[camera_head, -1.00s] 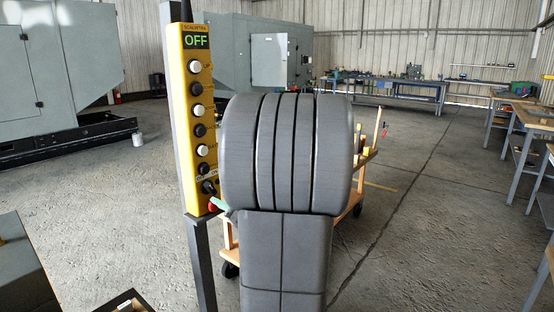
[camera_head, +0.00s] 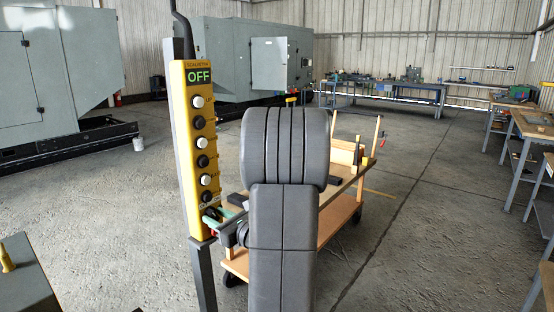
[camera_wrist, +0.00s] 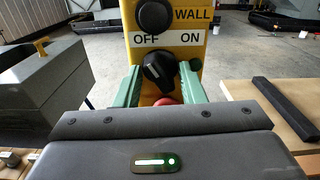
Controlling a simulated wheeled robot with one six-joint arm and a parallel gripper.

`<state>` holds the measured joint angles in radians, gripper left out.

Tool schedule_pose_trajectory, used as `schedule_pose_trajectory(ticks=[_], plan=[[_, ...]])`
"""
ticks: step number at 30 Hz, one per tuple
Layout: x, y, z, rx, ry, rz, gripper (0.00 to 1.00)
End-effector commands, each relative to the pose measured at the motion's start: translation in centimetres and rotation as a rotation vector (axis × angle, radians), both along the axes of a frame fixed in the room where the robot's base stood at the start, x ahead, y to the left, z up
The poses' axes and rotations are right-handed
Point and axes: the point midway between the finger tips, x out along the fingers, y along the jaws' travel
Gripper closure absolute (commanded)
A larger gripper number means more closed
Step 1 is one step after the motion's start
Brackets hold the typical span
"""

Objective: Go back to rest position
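A yellow control box (camera_head: 193,140) hangs on a grey post, with a green OFF display (camera_head: 199,76) at its top. In the wrist view its lower end shows a black rotary knob (camera_wrist: 160,70) under an OFF/ON label (camera_wrist: 166,38). A red button (camera_wrist: 165,101) is partly hidden below the knob. My gripper (camera_wrist: 160,78) has green fingers, open, one to each side of the knob in the picture, with visible gaps. Whether the tips still reach beside the knob is unclear. In the head view my gripper (camera_head: 219,217) is at the box's lower end, partly hidden by my arm.
A wooden cart (camera_head: 335,215) stands behind my arm, carrying a dark bar (camera_wrist: 285,108) and other parts. A grey box with a yellow handle (camera_wrist: 45,80) is at left. Workbenches (camera_head: 535,130) line the right side. The concrete floor between is open.

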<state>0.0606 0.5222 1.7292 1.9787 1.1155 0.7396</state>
Motion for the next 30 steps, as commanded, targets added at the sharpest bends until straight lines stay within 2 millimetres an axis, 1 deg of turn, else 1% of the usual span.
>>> schedule_pose_trajectory(ticks=[1,27,30], plan=[[0.0,0.0,0.4,0.018,0.026,-0.001,0.64],[0.0,0.0,0.4,0.356,0.459,-0.001,0.64],[-1.2,-1.7,-0.2,0.358,0.457,-0.005,0.64]])
